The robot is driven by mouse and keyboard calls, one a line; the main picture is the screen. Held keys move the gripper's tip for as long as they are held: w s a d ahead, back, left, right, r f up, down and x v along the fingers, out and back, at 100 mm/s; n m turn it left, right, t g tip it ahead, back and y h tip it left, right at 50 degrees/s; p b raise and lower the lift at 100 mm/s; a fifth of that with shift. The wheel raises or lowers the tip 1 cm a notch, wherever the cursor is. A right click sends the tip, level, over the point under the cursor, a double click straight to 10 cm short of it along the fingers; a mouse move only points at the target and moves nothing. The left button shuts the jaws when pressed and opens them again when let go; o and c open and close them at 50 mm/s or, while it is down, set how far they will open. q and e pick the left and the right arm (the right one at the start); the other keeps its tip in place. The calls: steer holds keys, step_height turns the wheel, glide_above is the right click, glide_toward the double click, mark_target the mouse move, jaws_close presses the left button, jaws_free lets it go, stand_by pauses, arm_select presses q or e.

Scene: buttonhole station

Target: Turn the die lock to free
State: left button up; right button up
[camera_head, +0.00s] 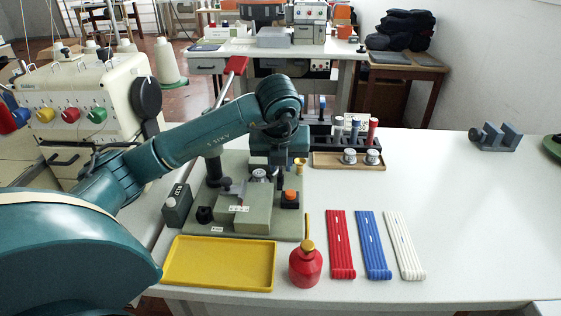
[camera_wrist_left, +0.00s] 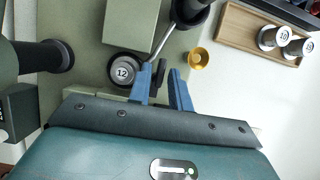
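The buttonhole station has a grey-green base (camera_head: 240,225). A silver die marked 12 (camera_wrist_left: 123,72) sits on it in a dark round holder; it also shows in the head view (camera_head: 259,174). A small dark upright piece (camera_wrist_left: 160,74), possibly the die lock, stands just right of the die; its setting cannot be read. My left gripper (camera_wrist_left: 161,82) points down over the station, its blue fingers apart. The dark piece shows between or just beyond the fingertips; I cannot tell whether they touch. In the head view my arm partly hides this gripper. My right gripper is not in view.
A brass cup (camera_wrist_left: 199,58) stands close right of the fingers. A wooden tray (camera_head: 330,162) with two spare dies (camera_head: 350,156) lies behind right. In front are a yellow tray (camera_head: 218,284), a red bottle (camera_head: 306,266) and coloured strips (camera_head: 372,245). The table's right side is mostly clear.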

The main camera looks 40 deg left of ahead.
arm_select(q)
steer(key=shift+o, duration=0.9)
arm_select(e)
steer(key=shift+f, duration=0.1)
arm_select(q)
steer(key=p+v, duration=0.3)
steer(key=v, duration=1)
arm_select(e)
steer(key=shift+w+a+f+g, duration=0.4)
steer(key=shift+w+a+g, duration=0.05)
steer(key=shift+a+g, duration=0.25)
arm_select(q)
steer(key=shift+w+r, duration=0.1)
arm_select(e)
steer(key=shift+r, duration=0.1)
